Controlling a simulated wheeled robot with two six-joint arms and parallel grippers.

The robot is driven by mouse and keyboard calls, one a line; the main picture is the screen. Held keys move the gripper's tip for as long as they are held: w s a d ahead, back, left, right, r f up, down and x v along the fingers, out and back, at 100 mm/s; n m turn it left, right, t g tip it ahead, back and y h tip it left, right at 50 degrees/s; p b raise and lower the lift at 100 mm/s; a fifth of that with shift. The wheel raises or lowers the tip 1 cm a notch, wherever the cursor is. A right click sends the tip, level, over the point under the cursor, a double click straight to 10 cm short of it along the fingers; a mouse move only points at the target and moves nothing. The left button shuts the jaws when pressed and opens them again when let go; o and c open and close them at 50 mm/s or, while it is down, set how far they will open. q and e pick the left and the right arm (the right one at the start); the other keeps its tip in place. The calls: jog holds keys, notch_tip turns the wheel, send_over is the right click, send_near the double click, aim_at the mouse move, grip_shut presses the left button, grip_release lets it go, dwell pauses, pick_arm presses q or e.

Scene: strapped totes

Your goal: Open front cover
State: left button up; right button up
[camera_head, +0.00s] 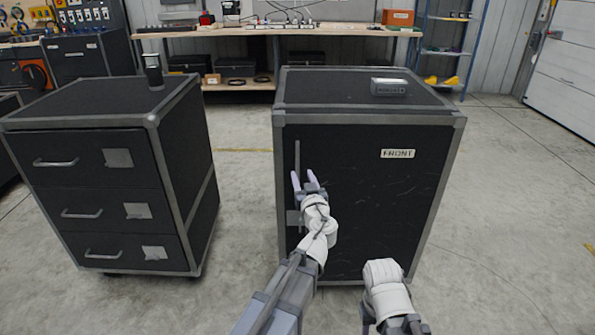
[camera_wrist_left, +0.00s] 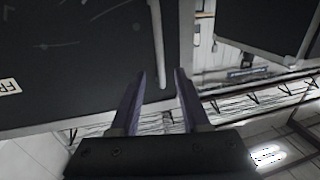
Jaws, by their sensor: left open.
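The front cover (camera_head: 375,210) is the black front panel of a grey-edged case, with a FRONT label (camera_head: 398,154). It is closed in the head view. A thin vertical handle (camera_head: 297,157) runs along its left side; it also shows in the left wrist view (camera_wrist_left: 158,45). In the left wrist view the handle's end appears between the two open fingers (camera_wrist_left: 160,78); contact cannot be told. White links of my right arm show at the bottom; its gripper is not visible.
A small grey box (camera_head: 388,87) lies on the case top. A three-drawer cabinet (camera_head: 100,190) with a dark cylindrical object (camera_head: 153,71) on it stands to the left, with a floor gap between. A workbench (camera_head: 270,32) stands behind. The floor (camera_head: 500,230) at right is clear.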

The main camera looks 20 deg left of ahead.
aim_at(298, 164)
pick_arm(q)
jog(key=x, duration=0.8)
jog(key=shift+s, duration=0.1)
grip_shut()
dwell(1.4)
